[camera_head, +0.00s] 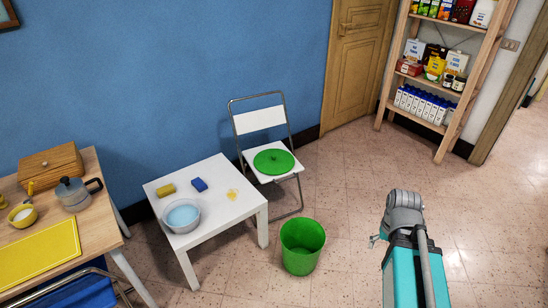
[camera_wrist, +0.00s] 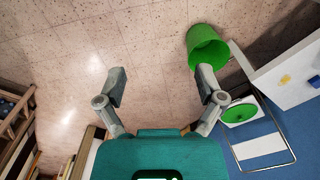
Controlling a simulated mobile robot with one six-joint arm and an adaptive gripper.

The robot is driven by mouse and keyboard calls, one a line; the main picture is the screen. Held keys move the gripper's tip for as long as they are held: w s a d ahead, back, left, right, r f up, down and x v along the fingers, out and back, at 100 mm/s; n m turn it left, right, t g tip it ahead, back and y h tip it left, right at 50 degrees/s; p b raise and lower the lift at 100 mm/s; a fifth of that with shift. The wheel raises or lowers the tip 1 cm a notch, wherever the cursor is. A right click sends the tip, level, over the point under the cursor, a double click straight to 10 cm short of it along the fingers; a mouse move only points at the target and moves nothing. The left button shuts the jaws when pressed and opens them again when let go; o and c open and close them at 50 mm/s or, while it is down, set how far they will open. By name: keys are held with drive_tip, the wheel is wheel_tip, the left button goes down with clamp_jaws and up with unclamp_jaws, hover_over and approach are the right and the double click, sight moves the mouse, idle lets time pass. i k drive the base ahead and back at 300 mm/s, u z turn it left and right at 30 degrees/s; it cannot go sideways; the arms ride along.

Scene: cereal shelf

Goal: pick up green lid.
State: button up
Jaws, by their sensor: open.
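The green lid (camera_head: 273,162) is round and lies flat on the white seat of a folding chair (camera_head: 259,119). It also shows in the wrist view (camera_wrist: 239,113), right of my gripper, partly hidden by the right finger. In the head view my arm stands at the lower right, well apart from the lid and chair. My gripper (camera_wrist: 160,85) is open in the wrist view, with bare floor between its fingers. A green bin (camera_head: 302,246) stands open on the floor in front of the chair; in the wrist view the right finger overlaps its lower edge.
A white table (camera_head: 230,212) left of the chair holds a bowl (camera_head: 181,216), a yellow sponge and a blue sponge. A wooden table with a moka pot (camera_head: 76,194) stands far left. A stocked shelf (camera_head: 456,98) stands at the back right. The floor between bin and shelf is clear.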

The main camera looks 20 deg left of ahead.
sight(269, 162)
drive_tip(key=k, duration=1.35)
drive_tip(key=u, duration=0.5)
drive_tip(key=i, duration=1.05)
drive_tip(key=u, duration=0.75)
drive_tip(key=i, duration=1.6)
drive_tip(key=z, duration=0.4)
drive_tip(key=i, duration=0.75)
drive_tip(key=z, duration=0.6)
